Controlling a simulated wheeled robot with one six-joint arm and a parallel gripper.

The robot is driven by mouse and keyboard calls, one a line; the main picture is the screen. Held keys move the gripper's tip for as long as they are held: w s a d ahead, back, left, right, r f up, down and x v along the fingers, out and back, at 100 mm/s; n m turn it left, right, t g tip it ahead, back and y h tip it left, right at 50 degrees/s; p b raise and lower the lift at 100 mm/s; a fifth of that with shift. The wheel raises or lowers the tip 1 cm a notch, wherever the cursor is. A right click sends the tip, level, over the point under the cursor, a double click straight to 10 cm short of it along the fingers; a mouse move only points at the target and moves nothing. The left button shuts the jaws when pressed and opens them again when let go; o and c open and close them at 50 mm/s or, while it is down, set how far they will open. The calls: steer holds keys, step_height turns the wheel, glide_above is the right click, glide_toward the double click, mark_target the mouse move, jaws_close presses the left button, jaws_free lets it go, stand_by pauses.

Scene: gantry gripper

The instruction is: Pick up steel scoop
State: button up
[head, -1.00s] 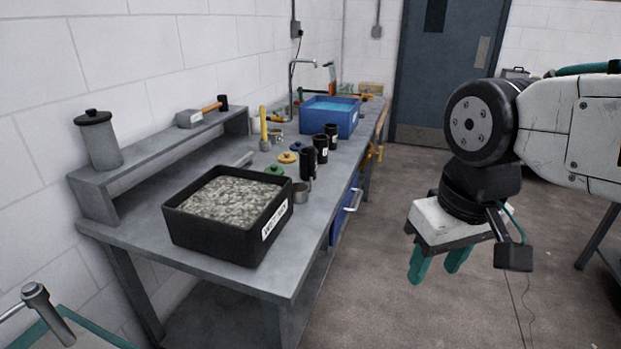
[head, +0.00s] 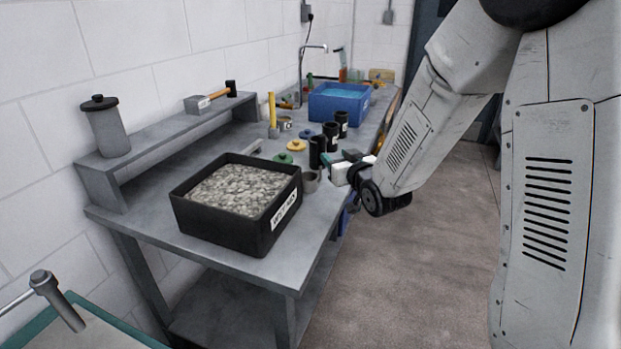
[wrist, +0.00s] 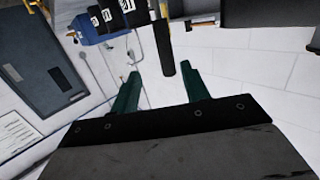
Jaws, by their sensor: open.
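The steel scoop (head: 311,182) appears to be the small grey metal cup on the bench near its front edge, right of the black tub. Its dark upright handle (wrist: 163,45) seems to be the rod in the wrist view; in the head view it is hard to separate from the canister behind. My gripper (head: 327,161) is at the bench's right edge, just right of the cup and handle. In the wrist view the green fingers are apart and empty, with the rod beyond and between their tips. I cannot tell whether they touch it.
A black tub of grey gravel (head: 185,216) stands left of the cup. Several black canisters stand close behind, near a blue water tub (head: 326,117). A shelf (head: 172,132) runs along the wall.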

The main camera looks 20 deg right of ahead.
mark_target(323, 148)
steer(key=shift+w+a+f+t, duration=0.15)
steer(key=shift+w+t, duration=0.1)
steer(key=shift+w, duration=0.15)
steer(key=shift+w+a+f+t, duration=0.1)
steer(key=shift+w+t, duration=0.15)
steer(key=shift+w, duration=0.1)
steer(key=w, duration=0.2)
steer(key=w+a, duration=0.1)
steer(key=w, duration=0.3)
steer(key=shift+w+a+r, duration=0.1)
steer(key=shift+w+a, duration=0.15)
steer(key=shift+w, duration=0.1)
steer(key=c, duration=1)
